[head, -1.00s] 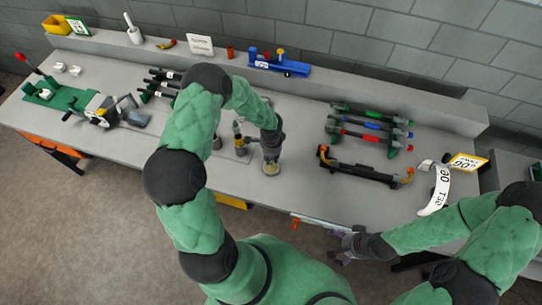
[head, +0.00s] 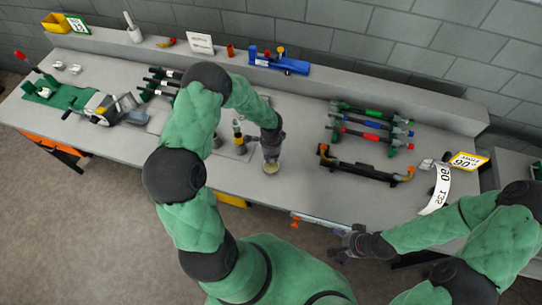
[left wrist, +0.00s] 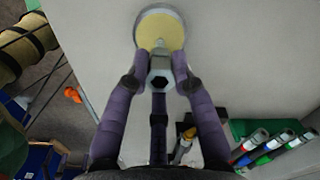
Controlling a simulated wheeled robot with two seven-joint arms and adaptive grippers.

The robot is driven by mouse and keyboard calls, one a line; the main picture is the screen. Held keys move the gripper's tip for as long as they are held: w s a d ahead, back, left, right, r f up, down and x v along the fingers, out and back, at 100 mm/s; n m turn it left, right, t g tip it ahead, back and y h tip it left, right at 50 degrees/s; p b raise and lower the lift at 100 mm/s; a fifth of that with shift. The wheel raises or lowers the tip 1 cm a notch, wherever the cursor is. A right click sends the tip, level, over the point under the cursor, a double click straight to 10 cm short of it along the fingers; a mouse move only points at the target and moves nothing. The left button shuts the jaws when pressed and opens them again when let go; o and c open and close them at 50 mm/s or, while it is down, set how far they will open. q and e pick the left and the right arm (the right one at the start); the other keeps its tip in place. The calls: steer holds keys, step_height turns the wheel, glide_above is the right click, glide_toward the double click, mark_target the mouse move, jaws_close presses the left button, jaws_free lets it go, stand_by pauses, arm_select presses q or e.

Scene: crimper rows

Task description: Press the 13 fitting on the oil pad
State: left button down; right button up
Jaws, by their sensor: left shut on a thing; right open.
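The oil pad (head: 271,168) is a small round pale-yellow pad in a light rim on the bench. It shows large at the top of the left wrist view (left wrist: 158,28). My left gripper (head: 271,153) is just over the pad. Its fingers are shut on a grey metal fitting with a hexagonal end (left wrist: 160,75). In the left wrist view the fitting overlaps the pad's near edge; I cannot tell whether they touch. No number on the fitting is readable. My right gripper (head: 345,247) is open and empty by the bench's front edge.
A black cradle with orange ends (head: 365,172) and a rack of coloured-banded tools (head: 370,125) stand right of the pad. A black-and-yellow tool (head: 239,138) stands close on its left. A green fixture (head: 60,95) is at the far left. Bare bench (head: 305,185) lies between pad and cradle.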

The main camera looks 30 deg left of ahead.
arm_select(q)
steer(key=shift+f+b, duration=0.45)
steer(key=shift+b, duration=0.1)
stand_by(1.8)
steer(key=shift+r, duration=0.1)
steer(key=shift+r+p, duration=0.4)
steer(key=shift+r, duration=0.05)
steer(key=shift+r+p, duration=1.9)
steer(key=shift+r, duration=1.15)
